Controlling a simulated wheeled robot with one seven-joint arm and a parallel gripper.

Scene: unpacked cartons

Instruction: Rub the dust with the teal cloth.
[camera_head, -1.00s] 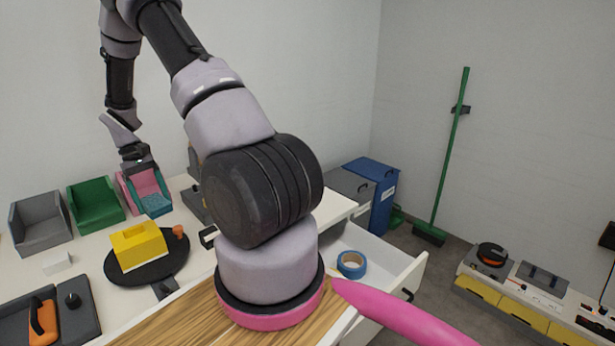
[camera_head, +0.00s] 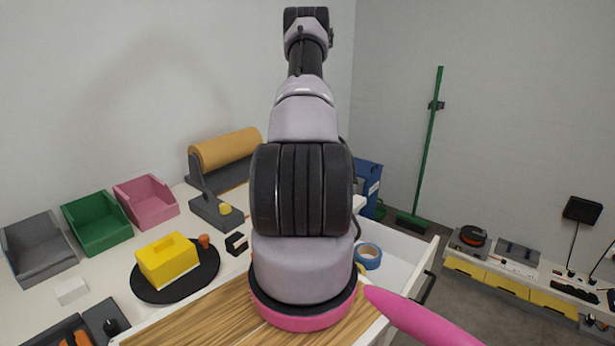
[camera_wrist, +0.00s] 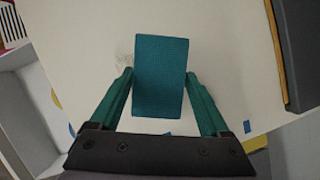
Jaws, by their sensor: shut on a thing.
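The teal cloth (camera_wrist: 160,75) shows in the wrist view as a flat rectangular pad between the two green fingers of my gripper (camera_wrist: 159,77), which is shut on it. Below it lies a pale table top (camera_wrist: 225,55). A faint grey speckled patch, seemingly the dust (camera_wrist: 124,64), shows just left of the cloth's left edge, partly hidden by the cloth and finger. I cannot tell whether the cloth touches the table. In the head view my arm hides the gripper, cloth and dust.
Grey (camera_head: 38,248), green (camera_head: 97,222) and pink (camera_head: 146,202) bins stand at the left. A yellow block (camera_head: 167,260) sits on a black disc (camera_head: 205,277). A brown roll (camera_head: 225,148) stands at the back. Blue tape (camera_head: 368,256) lies in the open drawer (camera_head: 405,262).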

